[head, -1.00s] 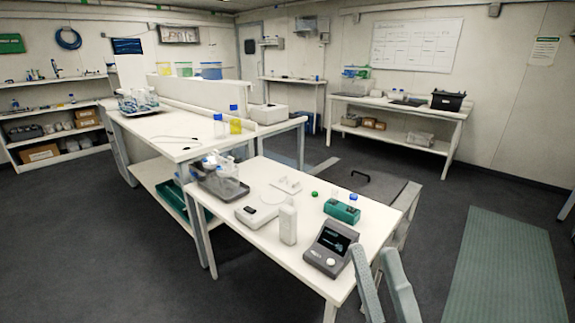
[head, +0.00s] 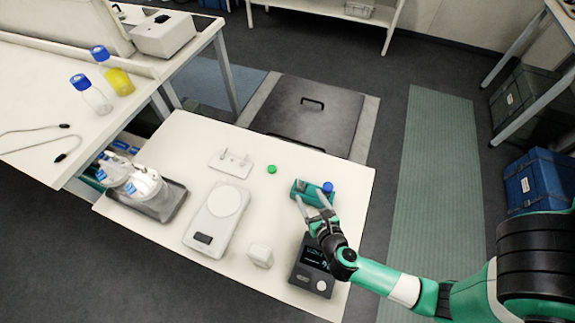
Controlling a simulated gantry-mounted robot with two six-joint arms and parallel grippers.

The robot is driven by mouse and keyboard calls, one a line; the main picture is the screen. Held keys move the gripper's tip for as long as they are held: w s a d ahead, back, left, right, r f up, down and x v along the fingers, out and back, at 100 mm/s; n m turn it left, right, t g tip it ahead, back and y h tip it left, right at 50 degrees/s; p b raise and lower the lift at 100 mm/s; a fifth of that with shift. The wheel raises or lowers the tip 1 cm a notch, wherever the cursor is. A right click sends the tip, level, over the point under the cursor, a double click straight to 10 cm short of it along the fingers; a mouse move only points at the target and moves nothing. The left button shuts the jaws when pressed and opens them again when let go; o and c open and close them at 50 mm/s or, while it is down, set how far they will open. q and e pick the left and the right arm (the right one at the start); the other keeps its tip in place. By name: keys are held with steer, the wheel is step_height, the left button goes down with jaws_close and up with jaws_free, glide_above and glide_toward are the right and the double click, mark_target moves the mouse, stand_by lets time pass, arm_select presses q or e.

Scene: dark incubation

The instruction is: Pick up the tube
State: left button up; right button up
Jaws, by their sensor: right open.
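A small teal rack (head: 299,187) stands on the white table near its right side. A blue cap (head: 327,186) shows at its right end, likely the top of the tube; the tube's body is hidden. My right gripper (head: 311,203) reaches in from the right, its grey fingers apart and empty. The fingertips overlap the front of the rack in the picture; I cannot tell whether they touch it. My left gripper is not in view.
On the white table (head: 170,240) are a dark instrument with a screen (head: 312,268), a white bottle (head: 261,255), a scale (head: 217,220), a small white stand (head: 231,163), a green cap (head: 271,169) and a dark tray (head: 172,205) of bottles.

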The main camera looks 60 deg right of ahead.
mark_target(303, 186)
steer(key=x, duration=0.6)
steer(key=shift+a, duration=0.1)
steer(key=b+x, duration=0.1)
steer(key=x, duration=0.4)
steer(key=shift+w, duration=0.1)
steer(key=shift+c, duration=0.2)
jaws_close()
